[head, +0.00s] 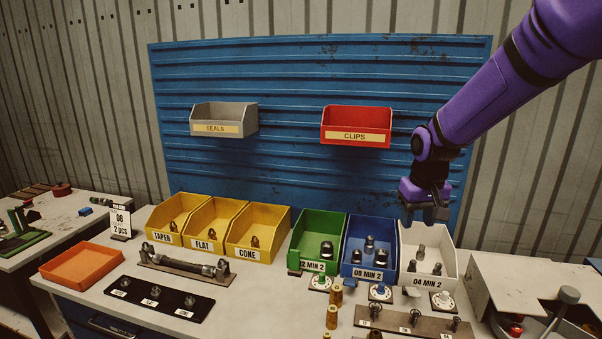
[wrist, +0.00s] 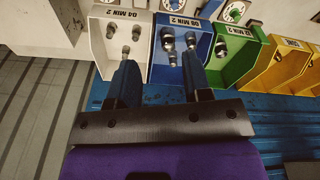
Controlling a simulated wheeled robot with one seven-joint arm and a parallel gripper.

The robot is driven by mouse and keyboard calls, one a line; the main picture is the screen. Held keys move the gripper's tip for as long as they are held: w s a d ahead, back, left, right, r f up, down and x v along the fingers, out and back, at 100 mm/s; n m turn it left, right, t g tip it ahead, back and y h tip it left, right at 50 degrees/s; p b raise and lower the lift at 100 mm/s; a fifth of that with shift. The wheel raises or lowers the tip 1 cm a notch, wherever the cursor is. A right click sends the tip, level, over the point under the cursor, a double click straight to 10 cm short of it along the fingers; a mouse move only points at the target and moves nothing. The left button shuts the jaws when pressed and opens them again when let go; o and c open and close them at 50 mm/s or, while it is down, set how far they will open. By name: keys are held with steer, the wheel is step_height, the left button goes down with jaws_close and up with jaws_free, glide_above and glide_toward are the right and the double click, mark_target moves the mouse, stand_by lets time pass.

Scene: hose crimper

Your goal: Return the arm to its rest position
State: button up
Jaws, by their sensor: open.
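My purple arm reaches in from the upper right in the head view. My gripper (head: 424,212) hangs above the back of the white bin labelled 04 MIN 2 (head: 431,283), close to the blue bin labelled 08 MIN 2 (head: 367,275). In the wrist view my gripper (wrist: 160,80) shows two dark blue fingers set well apart with nothing between them. The white bin (wrist: 108,68) and the blue bin (wrist: 165,73) lie beyond the fingers, each with several metal fittings inside.
A green bin (head: 307,263) and yellow bins (head: 259,250) stand left along the bench. A red CLIPS bin (head: 356,117) and a grey SEALS bin (head: 224,110) hang on the blue back panel (head: 290,170). A white machine (head: 520,285) stands at right. An orange tray (head: 80,282) sits at left.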

steer(key=s+d+r+t, duration=0.2)
steer(key=s+d+r, duration=0.1)
steer(key=s+r, duration=0.9)
steer(key=s+d+r+t, duration=0.1)
steer(key=s, duration=1.6)
steer(key=shift+m+t, duration=0.3)
steer(key=shift+m, duration=0.1)
